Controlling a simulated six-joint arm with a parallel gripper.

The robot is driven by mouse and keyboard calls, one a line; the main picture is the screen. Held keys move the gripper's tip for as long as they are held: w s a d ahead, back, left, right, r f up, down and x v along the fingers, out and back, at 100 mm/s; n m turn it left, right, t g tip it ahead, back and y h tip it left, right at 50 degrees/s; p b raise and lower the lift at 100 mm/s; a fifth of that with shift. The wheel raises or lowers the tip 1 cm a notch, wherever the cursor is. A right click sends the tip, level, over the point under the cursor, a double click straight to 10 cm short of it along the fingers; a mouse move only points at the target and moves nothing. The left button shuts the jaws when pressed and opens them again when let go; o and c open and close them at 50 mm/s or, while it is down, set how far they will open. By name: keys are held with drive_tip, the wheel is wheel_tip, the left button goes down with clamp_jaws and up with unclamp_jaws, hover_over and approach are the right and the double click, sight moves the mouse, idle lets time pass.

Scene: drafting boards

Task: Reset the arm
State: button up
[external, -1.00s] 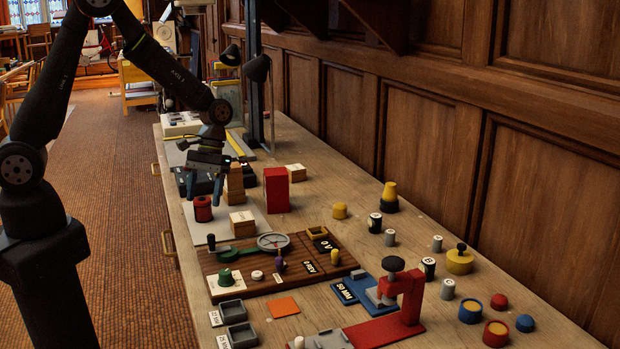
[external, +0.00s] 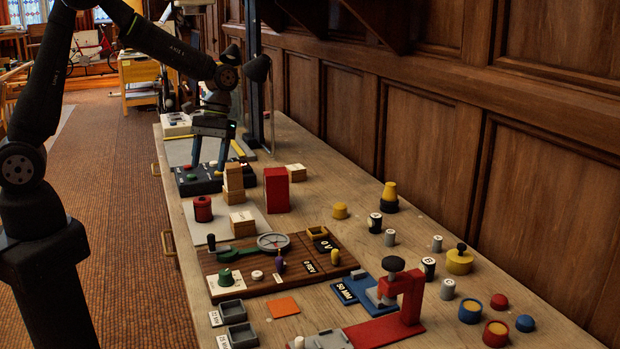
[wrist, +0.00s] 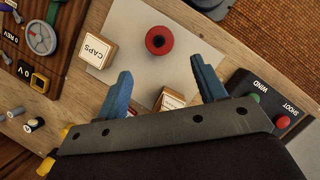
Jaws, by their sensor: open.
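My gripper (external: 210,157) is open, its blue fingers pointing down over the far part of the bench, behind the wooden blocks and above the black button box (external: 198,178). In the wrist view my gripper (wrist: 160,88) shows its two fingers spread apart. A wooden block (wrist: 171,100) with a label shows between and below them, partly hidden by the gripper body. No object is seen held. My arm reaches out from the left side of the external view.
Near my gripper stand a red spool (external: 203,209), stacked wooden blocks (external: 234,184), a "CAPS" block (wrist: 97,50) and a red block (external: 277,190). A dark lamp and post (external: 254,75) rise behind it. The wooden board (external: 225,264) and red clamp (external: 411,293) are nearer the camera.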

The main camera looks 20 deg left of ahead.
sight(201, 200)
drive_tip(key=x, duration=1.2)
drive_tip(key=shift+s, duration=0.15)
wheel_tip(201, 200, up, 2)
drive_tip(key=shift+r, duration=0.9)
